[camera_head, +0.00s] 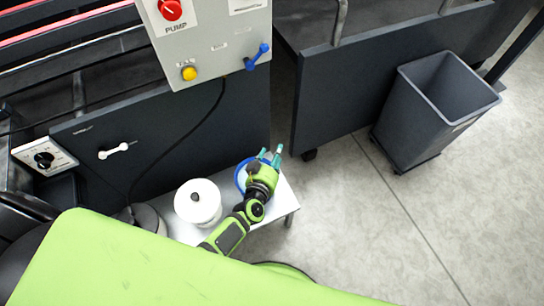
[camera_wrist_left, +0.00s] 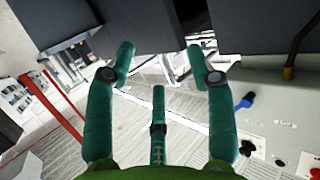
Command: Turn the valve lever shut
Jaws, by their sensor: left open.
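A blue lever (camera_head: 258,57), which looks like the valve lever, sits at the lower right corner of the grey control box (camera_head: 215,40). It slants up to the right. It also shows in the left wrist view (camera_wrist_left: 244,101), right of my fingers. My left gripper (camera_head: 270,154) is open and empty, well below the lever and apart from it, over a small white table (camera_head: 284,199). Its teal fingers (camera_wrist_left: 161,52) are spread in the left wrist view, with nothing between them. My right gripper is not in view.
The box carries a red pump knob (camera_head: 171,9) and a yellow button (camera_head: 189,73); a black cable (camera_head: 205,118) hangs below. A white pot (camera_head: 198,203) and a blue ring (camera_head: 240,176) are on the table. A grey bin (camera_head: 425,110) stands right. Floor at lower right is clear.

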